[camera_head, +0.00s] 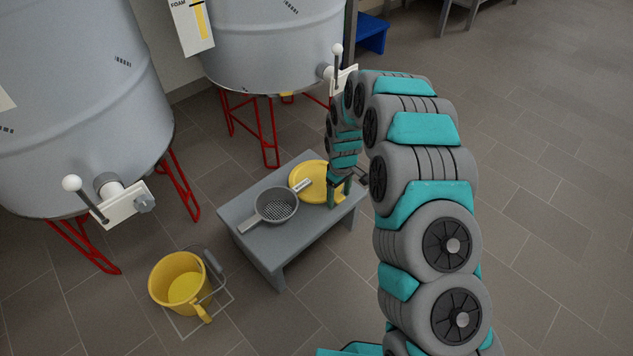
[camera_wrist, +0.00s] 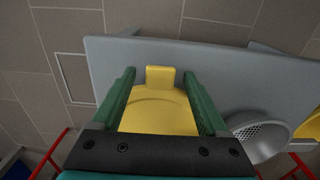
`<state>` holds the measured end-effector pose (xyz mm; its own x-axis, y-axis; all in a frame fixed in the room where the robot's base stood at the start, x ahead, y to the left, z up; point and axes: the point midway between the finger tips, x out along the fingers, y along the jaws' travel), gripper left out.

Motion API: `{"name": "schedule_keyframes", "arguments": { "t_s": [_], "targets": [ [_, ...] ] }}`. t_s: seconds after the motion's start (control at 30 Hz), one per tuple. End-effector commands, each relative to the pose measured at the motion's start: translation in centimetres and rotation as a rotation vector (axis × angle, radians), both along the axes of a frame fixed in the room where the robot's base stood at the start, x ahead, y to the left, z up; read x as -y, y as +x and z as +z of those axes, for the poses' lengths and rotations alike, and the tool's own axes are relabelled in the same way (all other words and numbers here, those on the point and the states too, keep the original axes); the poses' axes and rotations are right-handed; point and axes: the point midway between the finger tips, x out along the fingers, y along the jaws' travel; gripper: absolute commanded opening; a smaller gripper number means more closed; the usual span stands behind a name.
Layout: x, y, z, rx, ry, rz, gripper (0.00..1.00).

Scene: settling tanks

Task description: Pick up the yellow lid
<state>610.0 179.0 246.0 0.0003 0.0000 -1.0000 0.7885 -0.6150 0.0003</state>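The yellow lid (camera_head: 309,178) lies on a low grey bench (camera_head: 264,238), toward the bench's far right end. In the wrist view the lid (camera_wrist: 158,115) shows between my fingers, with a raised yellow tab (camera_wrist: 160,76) on its edge. My gripper (camera_head: 339,196) points down at the right edge of the lid. In the wrist view my gripper (camera_wrist: 159,74) is open, with one green finger on each side of the tab and a gap on both sides. Part of the lid is hidden behind the gripper's dark body. I cannot tell how high the fingertips are above the bench.
A grey strainer (camera_head: 277,206) lies left of the lid on the bench. A yellow bucket (camera_head: 178,284) stands on the floor at front left. Large grey tanks (camera_head: 85,90) on red legs stand behind, with protruding valves (camera_head: 110,199). The tiled floor on the right is clear.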

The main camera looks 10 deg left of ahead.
Motion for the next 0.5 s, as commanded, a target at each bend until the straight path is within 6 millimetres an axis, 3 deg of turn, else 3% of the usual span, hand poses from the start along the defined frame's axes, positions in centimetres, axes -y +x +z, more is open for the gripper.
{"name": "schedule_keyframes", "arguments": {
  "t_s": [0.07,0.5],
  "targets": [
    [0.0,0.0,0.01,0.0,0.0,0.0,0.67],
    [0.01,-0.01,0.02,0.0,0.0,0.0,0.17]
  ]
}}
